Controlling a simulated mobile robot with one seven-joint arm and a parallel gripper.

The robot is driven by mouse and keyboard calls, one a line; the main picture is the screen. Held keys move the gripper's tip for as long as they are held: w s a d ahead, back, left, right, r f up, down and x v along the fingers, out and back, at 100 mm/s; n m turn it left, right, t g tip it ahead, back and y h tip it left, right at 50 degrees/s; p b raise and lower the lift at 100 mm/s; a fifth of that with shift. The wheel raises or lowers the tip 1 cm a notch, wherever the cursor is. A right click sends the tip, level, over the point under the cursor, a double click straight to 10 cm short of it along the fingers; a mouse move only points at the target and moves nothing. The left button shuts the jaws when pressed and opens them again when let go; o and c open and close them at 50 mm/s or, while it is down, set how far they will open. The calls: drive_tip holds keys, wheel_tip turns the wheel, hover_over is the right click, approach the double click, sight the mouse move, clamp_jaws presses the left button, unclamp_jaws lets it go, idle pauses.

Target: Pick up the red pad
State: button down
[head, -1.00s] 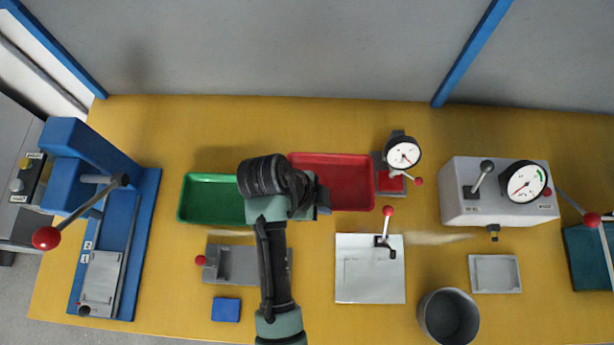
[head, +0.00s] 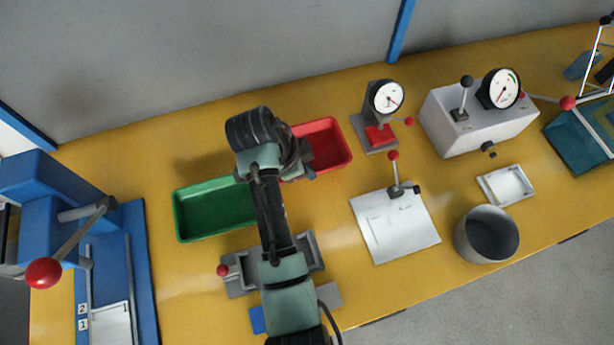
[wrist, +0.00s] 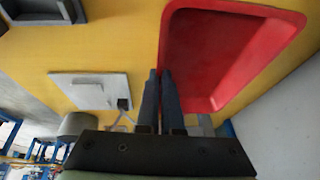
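The red pad (head: 380,135) lies on the base of a small grey dial-gauge stand (head: 377,115), under its round white dial, right of the red tray in the head view. I cannot make the pad out in the wrist view. My gripper (wrist: 159,72) points out over the bench beside the red tray, left of the pad in the head view. Its two dark fingers are close together with nothing visible between them, so it looks shut and empty. In the head view my arm hides the fingertips.
A red tray (head: 345,150) and a green tray (head: 178,215) flank my arm. A white plate with a lever (head: 395,235), a grey cup (head: 462,240) and a grey gauge box (head: 440,125) stand to the right. A blue press (head: 140,265) stands left. Yellow bench shows between them.

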drive_tip(key=shift+f, duration=2.25)
drive_tip(key=shift+f, duration=0.2)
drive_tip(key=c, duration=1.1)
unclamp_jaws()
drive_tip(key=shift+r, duration=0.2)
